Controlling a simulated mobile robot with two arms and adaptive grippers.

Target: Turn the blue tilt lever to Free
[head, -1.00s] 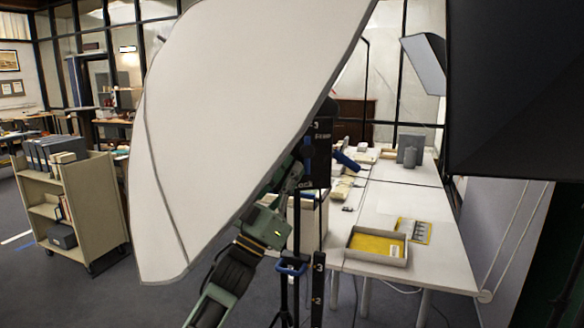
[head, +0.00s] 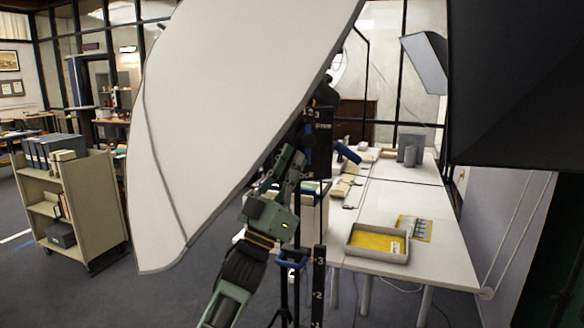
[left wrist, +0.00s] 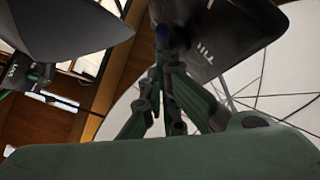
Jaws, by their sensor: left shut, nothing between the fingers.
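The lamp's dark housing (head: 318,150), with white labels too small to read surely, shows behind the edge of the white softbox. My left gripper (head: 298,148) reaches up to its left side from below, with its fingers shut and empty. In the left wrist view the closed fingertips (left wrist: 163,62) are close to a small dark blue end (left wrist: 162,32), probably the tilt lever, beside a dark labelled panel (left wrist: 207,45). I cannot tell whether they touch. The lever's setting is not readable. My right gripper is not in view.
The large white softbox (head: 215,110) fills the upper middle. The stand has a blue clamp (head: 290,262). A white table (head: 430,255) with a yellow-lined tray (head: 378,253) is at the right. A black softbox (head: 520,80) hangs upper right. A book cart (head: 95,205) stands left.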

